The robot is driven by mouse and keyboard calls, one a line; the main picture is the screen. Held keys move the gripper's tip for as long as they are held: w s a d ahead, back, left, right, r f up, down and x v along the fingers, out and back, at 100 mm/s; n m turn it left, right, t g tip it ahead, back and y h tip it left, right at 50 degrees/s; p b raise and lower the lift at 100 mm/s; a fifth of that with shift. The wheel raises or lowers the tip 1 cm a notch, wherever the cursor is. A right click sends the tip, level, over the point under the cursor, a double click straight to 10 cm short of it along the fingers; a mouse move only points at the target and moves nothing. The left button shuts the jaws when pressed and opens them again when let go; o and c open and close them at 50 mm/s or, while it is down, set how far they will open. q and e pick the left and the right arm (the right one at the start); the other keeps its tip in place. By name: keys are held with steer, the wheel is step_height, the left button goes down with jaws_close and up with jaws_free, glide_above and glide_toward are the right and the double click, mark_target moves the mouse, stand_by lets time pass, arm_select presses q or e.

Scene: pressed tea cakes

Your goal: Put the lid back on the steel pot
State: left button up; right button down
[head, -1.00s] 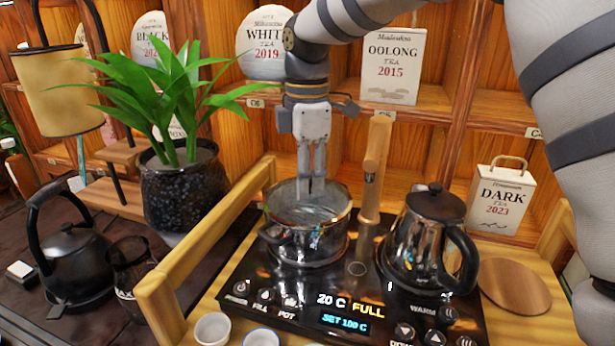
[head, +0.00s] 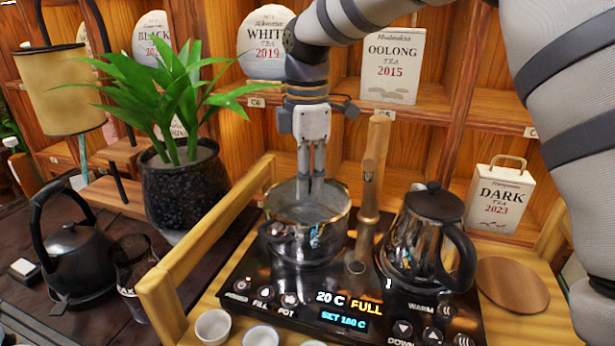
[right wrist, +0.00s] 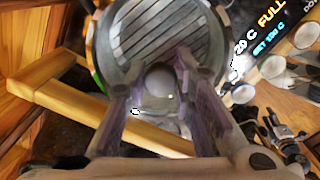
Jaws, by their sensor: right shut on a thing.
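The steel pot (head: 297,245) stands on the left of the black induction hob, its shiny round wall and rim showing. My right gripper (head: 311,188) points straight down over the pot, with its fingertips at about rim height. In the right wrist view, my right gripper (right wrist: 160,88) is shut on a round grey knob (right wrist: 160,80), which seems to be the lid's. The lid itself is hard to make out from the pot's top. I cannot tell whether it sits flat on the rim. My left gripper is not in view.
A glass-and-black kettle (head: 415,245) stands right of the pot, and a wooden-topped spout (head: 373,165) rises close behind it. A wooden rail (head: 205,240) runs on the left. White cups (head: 213,327) stand in front. A round wooden board (head: 513,285) lies at right.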

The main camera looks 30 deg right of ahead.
stand_by(0.4)
steer(key=c, duration=0.8)
jaws_free()
steer(key=shift+r, duration=3.5)
jaws_close()
steer(key=shift+f, duration=0.15)
steer(key=shift+f, duration=2.15)
